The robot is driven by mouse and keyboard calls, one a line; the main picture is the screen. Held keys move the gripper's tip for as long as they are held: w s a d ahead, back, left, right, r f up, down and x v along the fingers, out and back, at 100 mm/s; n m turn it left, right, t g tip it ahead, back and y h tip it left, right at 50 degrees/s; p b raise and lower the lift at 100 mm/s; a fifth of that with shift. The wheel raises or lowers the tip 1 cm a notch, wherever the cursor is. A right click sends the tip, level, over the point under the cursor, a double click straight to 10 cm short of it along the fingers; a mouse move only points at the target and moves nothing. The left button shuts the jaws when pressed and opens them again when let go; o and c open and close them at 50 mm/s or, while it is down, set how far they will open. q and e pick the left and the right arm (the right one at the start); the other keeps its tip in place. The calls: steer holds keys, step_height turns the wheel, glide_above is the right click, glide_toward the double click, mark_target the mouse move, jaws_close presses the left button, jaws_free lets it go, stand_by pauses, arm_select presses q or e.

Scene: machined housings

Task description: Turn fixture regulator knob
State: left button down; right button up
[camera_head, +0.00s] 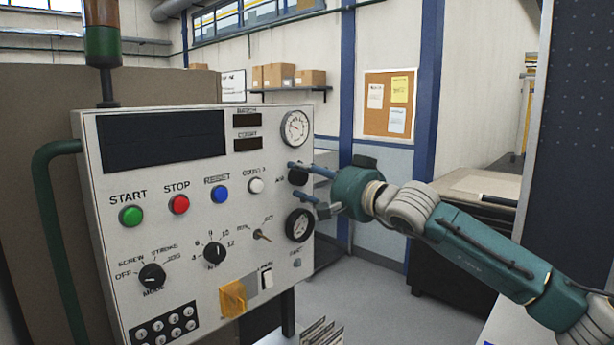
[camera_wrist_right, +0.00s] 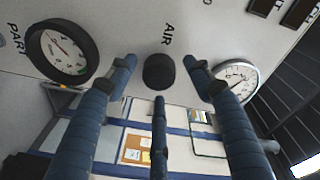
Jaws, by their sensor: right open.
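The black regulator knob (camera_head: 298,176) sits near the right edge of the control panel (camera_head: 128,192), beside an "AIR" label. In the right wrist view the dark round knob (camera_wrist_right: 158,72) shows between the spread fingers, near the top middle. My right gripper (camera_head: 299,183) reaches in from the right with its blue fingers pointing at the panel. In the wrist view the right gripper (camera_wrist_right: 159,66) is open and empty, its fingers around the knob's sides with gaps visible. I cannot tell how deep the tips reach. My left gripper is not in view.
A white gauge (camera_head: 295,128) is above the knob and a black-rimmed dial (camera_head: 300,225) below it, both close to the fingers. Coloured push buttons, selector knobs and a yellow part (camera_head: 233,298) lie farther left. A dark bench (camera_head: 470,235) stands behind my right arm.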

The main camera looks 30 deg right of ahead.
steer(key=shift+c, duration=0.7)
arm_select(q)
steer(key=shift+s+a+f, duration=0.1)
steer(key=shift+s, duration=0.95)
arm_select(e)
steer(key=c, duration=1)
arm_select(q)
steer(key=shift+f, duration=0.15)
